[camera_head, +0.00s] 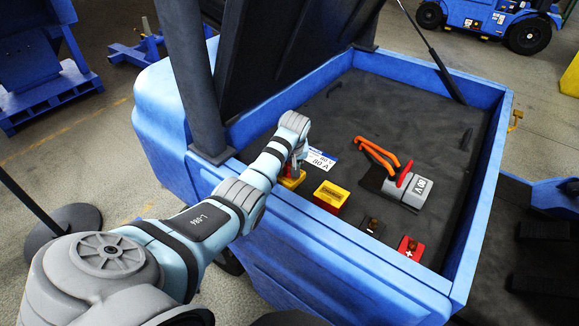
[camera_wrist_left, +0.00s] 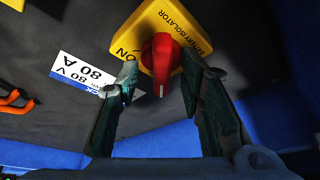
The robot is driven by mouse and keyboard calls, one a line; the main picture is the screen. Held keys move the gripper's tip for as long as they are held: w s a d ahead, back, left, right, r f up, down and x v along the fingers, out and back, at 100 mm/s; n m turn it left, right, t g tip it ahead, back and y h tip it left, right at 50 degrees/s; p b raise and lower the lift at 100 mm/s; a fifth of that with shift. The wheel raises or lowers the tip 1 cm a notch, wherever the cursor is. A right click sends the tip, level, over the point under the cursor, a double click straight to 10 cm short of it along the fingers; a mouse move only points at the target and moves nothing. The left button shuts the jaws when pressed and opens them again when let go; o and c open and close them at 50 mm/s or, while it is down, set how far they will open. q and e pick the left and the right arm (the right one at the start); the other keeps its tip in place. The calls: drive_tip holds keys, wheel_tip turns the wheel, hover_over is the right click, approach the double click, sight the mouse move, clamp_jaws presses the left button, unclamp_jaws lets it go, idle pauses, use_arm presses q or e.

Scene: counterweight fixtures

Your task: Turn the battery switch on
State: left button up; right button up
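The battery switch is a yellow plate (camera_wrist_left: 160,28) lettered "BATTERY ISOLATOR", with "ON" near its lower left corner. Its red knob (camera_wrist_left: 161,60) has a white mark at the end pointing down in the left wrist view. My left gripper (camera_wrist_left: 160,76) is open, with one finger on each side of the red knob; I cannot tell whether either finger touches it. My right gripper is not in view.
The switch sits in a blue-walled truck bay (camera_head: 350,262) under a raised dark cover.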

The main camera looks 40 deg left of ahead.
use_arm(q)
drive_tip(key=shift+s+r, duration=0.15)
drive_tip(key=shift+s, duration=0.05)
drive_tip(key=shift+c, duration=0.2)
clamp_jaws()
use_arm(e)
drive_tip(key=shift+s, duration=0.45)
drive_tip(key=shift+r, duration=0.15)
